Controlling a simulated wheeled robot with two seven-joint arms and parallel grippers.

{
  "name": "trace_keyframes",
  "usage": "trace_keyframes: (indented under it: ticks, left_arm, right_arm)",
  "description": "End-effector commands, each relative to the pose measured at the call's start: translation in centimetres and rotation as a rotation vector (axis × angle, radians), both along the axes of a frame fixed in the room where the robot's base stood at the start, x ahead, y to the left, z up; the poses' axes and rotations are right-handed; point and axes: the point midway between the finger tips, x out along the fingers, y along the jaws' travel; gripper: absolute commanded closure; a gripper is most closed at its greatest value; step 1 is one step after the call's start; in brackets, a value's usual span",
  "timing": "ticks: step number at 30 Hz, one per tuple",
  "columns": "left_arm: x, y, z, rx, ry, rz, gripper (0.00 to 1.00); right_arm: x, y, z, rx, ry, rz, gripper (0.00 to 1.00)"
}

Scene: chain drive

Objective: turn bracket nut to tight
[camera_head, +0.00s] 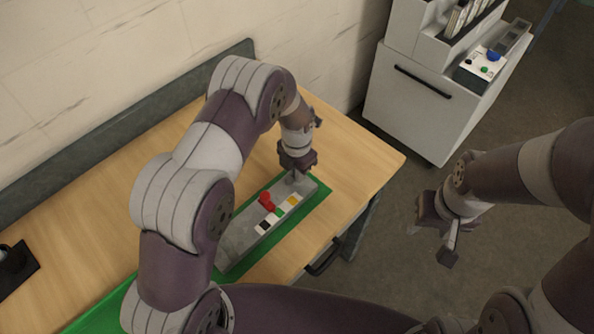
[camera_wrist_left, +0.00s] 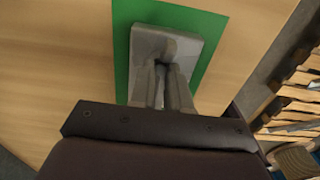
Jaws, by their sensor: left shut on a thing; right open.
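My left gripper (camera_head: 294,178) points down at the far right end of a long grey fixture (camera_head: 240,235) on the bench. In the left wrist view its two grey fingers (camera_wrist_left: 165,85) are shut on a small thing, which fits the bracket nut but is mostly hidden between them. The grey end of the fixture (camera_wrist_left: 148,42) shows around the fingertips. How far the nut is turned cannot be seen. My right gripper (camera_head: 433,243) is open and empty, in the air to the right of the bench.
The fixture carries a red part (camera_head: 266,201) and yellow, green, white and black patches. It lies on a green mat (camera_head: 311,204) on the wooden bench (camera_head: 350,150). A grey cabinet (camera_head: 415,110) with a button box (camera_head: 482,66) stands behind. A dark object (camera_head: 15,268) lies far left.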

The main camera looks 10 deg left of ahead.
Motion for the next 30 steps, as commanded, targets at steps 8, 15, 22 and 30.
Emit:
trace_keyframes:
  ticks: [8, 15, 22, 30]
  left_arm:
    - [0.1, 0.0, -0.1, 0.0, -0.004, -0.247, 1.0]
    - [0.1, 0.0, 0.0, 0.0, -0.003, -0.475, 1.0]
    - [0.1, 0.0, 0.0, 0.0, -0.003, -0.694, 1.0]
    - [0.1, 0.0, 0.0, -0.001, -0.004, -0.95, 1.0]
  right_arm:
    - [0.0, 0.0, -0.9, 0.0, 0.0, 0.0, 0.44]
    - [0.0, 0.0, -1.5, 0.0, 0.0, 0.0, 0.44]
    - [0.0, 0.0, -2.0, 0.0, 0.0, 0.0, 0.44]
    - [0.0, 0.0, -2.4, 0.0, 0.0, 0.0, 0.44]
